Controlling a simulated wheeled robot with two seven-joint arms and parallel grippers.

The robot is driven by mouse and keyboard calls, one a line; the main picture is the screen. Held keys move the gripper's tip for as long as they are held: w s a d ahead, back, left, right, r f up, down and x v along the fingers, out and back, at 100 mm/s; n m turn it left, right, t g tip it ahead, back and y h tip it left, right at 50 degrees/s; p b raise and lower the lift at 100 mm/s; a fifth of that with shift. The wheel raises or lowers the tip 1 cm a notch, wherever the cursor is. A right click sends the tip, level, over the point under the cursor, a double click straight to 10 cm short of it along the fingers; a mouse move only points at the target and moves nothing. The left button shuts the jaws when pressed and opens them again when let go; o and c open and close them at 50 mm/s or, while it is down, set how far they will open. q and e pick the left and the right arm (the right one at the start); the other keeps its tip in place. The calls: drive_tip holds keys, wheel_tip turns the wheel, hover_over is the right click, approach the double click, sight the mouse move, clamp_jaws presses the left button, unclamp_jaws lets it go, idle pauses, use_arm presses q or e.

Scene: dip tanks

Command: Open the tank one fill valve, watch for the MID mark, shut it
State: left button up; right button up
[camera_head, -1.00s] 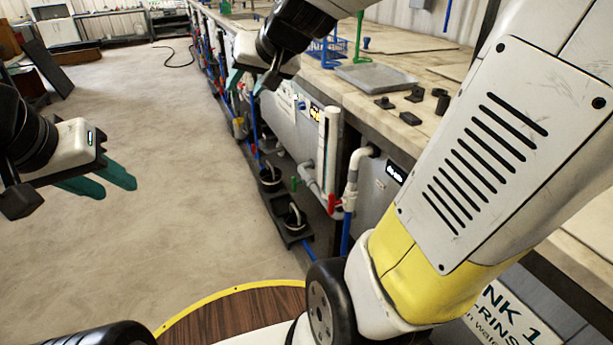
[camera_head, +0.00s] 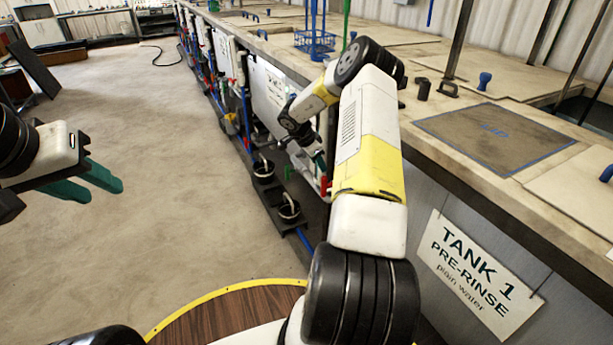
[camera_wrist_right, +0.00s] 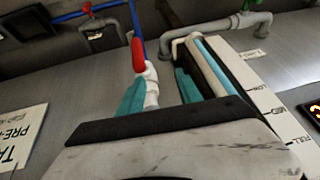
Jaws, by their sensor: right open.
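A red valve handle (camera_wrist_right: 138,55) sits on a white pipe (camera_wrist_right: 151,90) in the right wrist view, lying roughly along the line of the pipes; it also shows small in the head view (camera_head: 323,187). My right gripper (camera_wrist_right: 158,82) is open, its teal fingers apart, with the white pipe beside the left finger and the handle beyond the tips. A white level scale (camera_wrist_right: 262,100) with LOW, MID and FULL marks is right of the fingers, beside a pale tube (camera_wrist_right: 213,62). My left gripper (camera_head: 103,190) hangs empty and open over the floor.
The TANK 1 PRE-RINSE sign (camera_head: 475,272) hangs on the tank front. A grey pipe with a green valve (camera_wrist_right: 235,22) and a red display (camera_wrist_right: 312,112) are near the right gripper. Black buckets (camera_head: 287,208) stand below. The floor (camera_head: 190,190) at left is clear.

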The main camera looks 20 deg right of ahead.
sight(326, 186)
drive_tip(key=shift+m+g+y, duration=0.3)
drive_tip(key=shift+g, duration=0.3)
drive_tip(key=s+f, duration=0.2)
drive_tip(key=f, duration=0.1)
drive_tip(key=shift+s+a+f, duration=0.1)
drive_tip(key=shift+s+f, duration=0.15)
drive_tip(key=shift+s, duration=0.15)
drive_tip(key=x, duration=0.7)
drive_tip(key=shift+f, duration=0.3)
clamp_jaws()
